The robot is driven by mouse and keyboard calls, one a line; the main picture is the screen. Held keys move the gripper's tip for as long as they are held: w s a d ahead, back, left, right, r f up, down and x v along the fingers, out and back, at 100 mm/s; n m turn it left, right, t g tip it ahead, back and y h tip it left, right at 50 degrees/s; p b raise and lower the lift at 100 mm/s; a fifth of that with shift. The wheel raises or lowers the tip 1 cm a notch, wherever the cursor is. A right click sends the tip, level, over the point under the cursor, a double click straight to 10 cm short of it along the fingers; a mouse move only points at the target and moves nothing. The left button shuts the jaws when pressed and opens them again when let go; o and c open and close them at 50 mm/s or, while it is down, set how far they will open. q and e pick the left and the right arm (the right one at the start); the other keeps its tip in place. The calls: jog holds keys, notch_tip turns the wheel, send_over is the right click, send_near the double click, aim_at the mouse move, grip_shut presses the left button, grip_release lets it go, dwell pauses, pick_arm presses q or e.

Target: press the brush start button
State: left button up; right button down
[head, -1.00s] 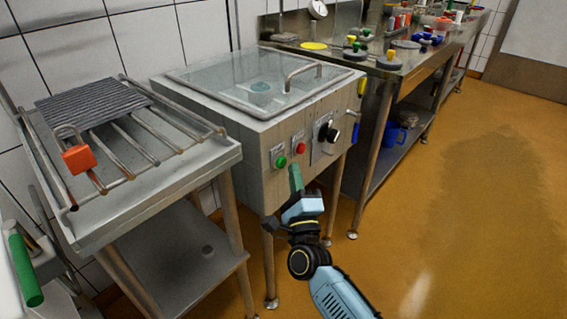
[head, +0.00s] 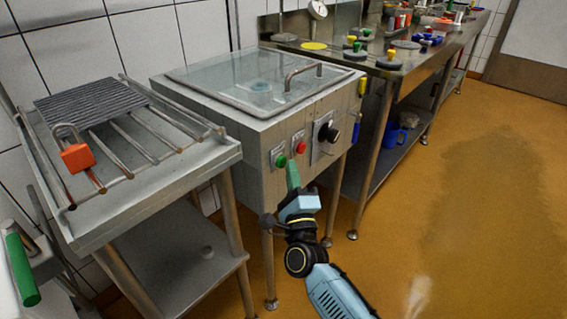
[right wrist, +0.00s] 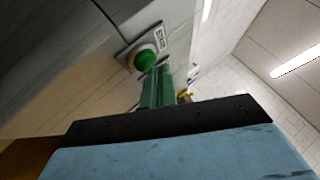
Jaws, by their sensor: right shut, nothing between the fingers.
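The green start button (head: 281,160) sits on the front panel of the steel brush machine (head: 240,150), left of a red button (head: 301,147). In the right wrist view the green button (right wrist: 145,59) stands out from a plate marked START. My right gripper (head: 292,170) is shut and empty, its green fingers pointing up just below and right of the green button. In the right wrist view its fingers (right wrist: 157,85) end close beside the button; whether they touch it I cannot tell. My left gripper is not in view.
A black knob (head: 330,133) is on the panel at right. The machine has a clear lid with a handle (head: 303,75). A steel stand with a rack and orange padlock (head: 77,157) is at left. A long workbench (head: 400,70) runs behind right. The floor at right is free.

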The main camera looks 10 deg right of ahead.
jog(key=shift+w+a+b, duration=0.3)
jog(key=shift+w, duration=0.1)
dwell(0.5)
jog(key=shift+s, duration=0.1)
jog(key=shift+s+d+p, duration=0.45)
jog(key=shift+s+d, duration=0.1)
jog(key=shift+s, duration=0.1)
jog(key=s+d+p, duration=0.1)
jog(key=s, duration=0.1)
jog(key=s+d+p, duration=0.1)
jog(key=s+d, duration=0.1)
dwell(0.6)
dwell(0.6)
